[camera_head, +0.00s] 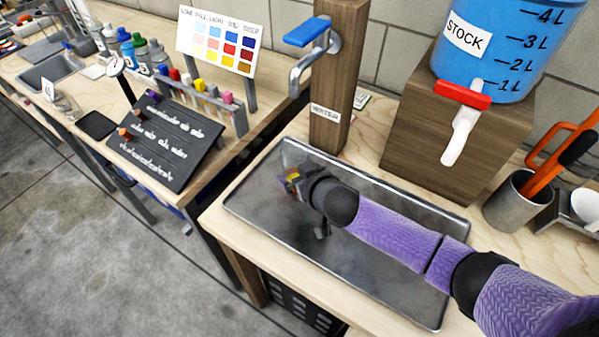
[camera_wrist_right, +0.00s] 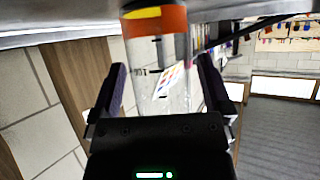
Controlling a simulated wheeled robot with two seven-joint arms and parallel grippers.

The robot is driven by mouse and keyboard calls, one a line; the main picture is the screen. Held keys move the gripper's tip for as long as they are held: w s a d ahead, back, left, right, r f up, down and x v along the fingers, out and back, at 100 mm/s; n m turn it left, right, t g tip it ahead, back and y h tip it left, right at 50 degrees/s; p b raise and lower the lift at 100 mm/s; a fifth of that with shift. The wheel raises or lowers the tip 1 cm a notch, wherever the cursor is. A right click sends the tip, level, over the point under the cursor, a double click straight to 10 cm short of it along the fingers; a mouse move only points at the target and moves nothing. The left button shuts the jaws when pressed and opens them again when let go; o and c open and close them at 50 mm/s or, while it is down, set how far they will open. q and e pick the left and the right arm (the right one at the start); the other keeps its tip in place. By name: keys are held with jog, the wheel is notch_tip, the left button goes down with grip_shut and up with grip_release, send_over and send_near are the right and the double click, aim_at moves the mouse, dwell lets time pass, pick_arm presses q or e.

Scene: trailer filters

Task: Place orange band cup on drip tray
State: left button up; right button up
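The orange band cup (camera_wrist_right: 157,60) is clear, with an orange band and yellow at its base, and appears upside down in the right wrist view. It is between the two fingers of my right gripper (camera_wrist_right: 161,70), with a narrow gap visible on each side. In the head view the cup (camera_head: 292,179) is mostly hidden by my right gripper (camera_head: 291,186), over the far left part of the metal drip tray (camera_head: 262,200). Its base is at or very close to the tray surface; contact is hard to tell. My left gripper is out of view.
A wooden post (camera_head: 334,80) with a blue-handled water tap stands behind the tray. A blue stock tank (camera_head: 512,45) with a red-handled spigot sits on a wooden block at the right. A tool pot (camera_head: 511,203) stands farther right. The tray's front part is clear.

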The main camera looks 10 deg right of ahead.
jog(key=shift+r, duration=0.3)
jog(key=p+v, duration=0.5)
jog(key=v, duration=0.7)
